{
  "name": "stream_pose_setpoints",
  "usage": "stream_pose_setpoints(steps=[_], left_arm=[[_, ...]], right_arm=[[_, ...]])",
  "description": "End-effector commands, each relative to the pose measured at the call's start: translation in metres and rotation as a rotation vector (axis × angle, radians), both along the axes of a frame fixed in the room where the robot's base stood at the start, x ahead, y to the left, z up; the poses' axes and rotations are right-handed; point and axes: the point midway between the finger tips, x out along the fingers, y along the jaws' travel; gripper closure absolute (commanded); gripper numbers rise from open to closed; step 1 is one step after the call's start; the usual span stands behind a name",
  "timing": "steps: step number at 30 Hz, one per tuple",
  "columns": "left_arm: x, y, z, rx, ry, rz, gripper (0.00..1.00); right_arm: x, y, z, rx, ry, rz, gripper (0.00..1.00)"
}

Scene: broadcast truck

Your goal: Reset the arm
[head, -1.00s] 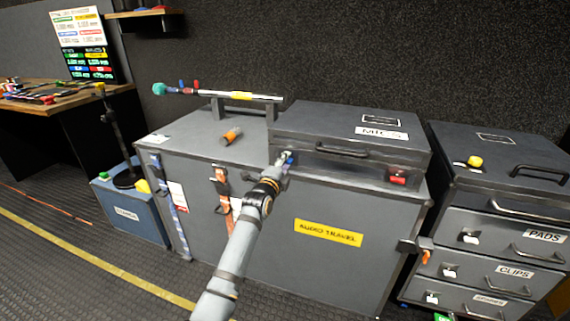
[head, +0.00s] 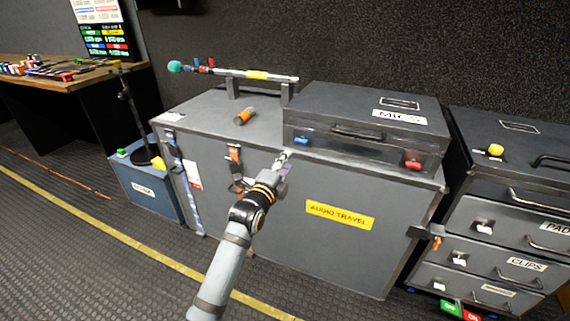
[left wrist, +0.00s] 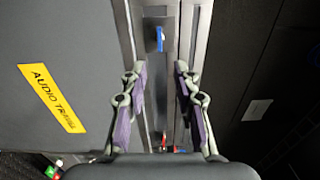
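My left arm reaches in from the bottom of the head view. Its gripper (head: 283,160) is at the front top edge of the large grey case, just below and left of the blue latch (head: 301,140) on the MICS case (head: 365,112). In the left wrist view, the two fingers (left wrist: 163,80) stand apart with nothing held between them. The blue latch (left wrist: 159,39) shows beyond the fingertips, apart from them. My right gripper is in neither view.
The large AUDIO TRAVEL case (head: 310,255) carries the MICS case, an orange-and-dark cylinder (head: 245,116) and a boom pole (head: 255,75) on a rest. A drawer cabinet (head: 500,225) stands right. A blue box (head: 143,190) stands left. Floor at the left is open.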

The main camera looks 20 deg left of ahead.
Motion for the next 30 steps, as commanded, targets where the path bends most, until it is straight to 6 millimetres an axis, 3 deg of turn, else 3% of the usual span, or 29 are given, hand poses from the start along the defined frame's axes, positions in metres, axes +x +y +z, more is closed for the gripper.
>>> stream_pose_setpoints(steps=[10,13,14,17,18,20,24,27,30], left_arm=[[0.0,0.0,-0.002,-0.003,0.005,0.0,0.7],[-0.003,0.001,-0.029,-0.061,0.068,0.004,0.7],[-0.006,0.001,-0.044,-0.097,0.105,0.008,0.7],[-0.025,0.004,-0.117,-0.273,0.284,0.047,0.7],[-0.037,0.005,-0.151,-0.358,0.368,0.078,0.7],[-0.061,0.007,-0.2,-0.484,0.492,0.138,0.7],[-0.132,0.012,-0.305,-0.755,0.749,0.342,0.7],[-0.188,0.015,-0.362,-0.912,0.889,0.518,0.7],[-0.239,0.018,-0.402,-1.026,0.985,0.688,0.7]], right_arm=[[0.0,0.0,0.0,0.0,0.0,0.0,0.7],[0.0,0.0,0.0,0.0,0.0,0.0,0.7],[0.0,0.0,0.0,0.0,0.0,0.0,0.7],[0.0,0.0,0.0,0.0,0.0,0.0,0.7],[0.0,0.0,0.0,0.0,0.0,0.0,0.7],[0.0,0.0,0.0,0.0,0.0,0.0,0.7],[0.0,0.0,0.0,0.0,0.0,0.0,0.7],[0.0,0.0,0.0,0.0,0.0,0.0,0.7],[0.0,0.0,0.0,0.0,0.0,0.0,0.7]])
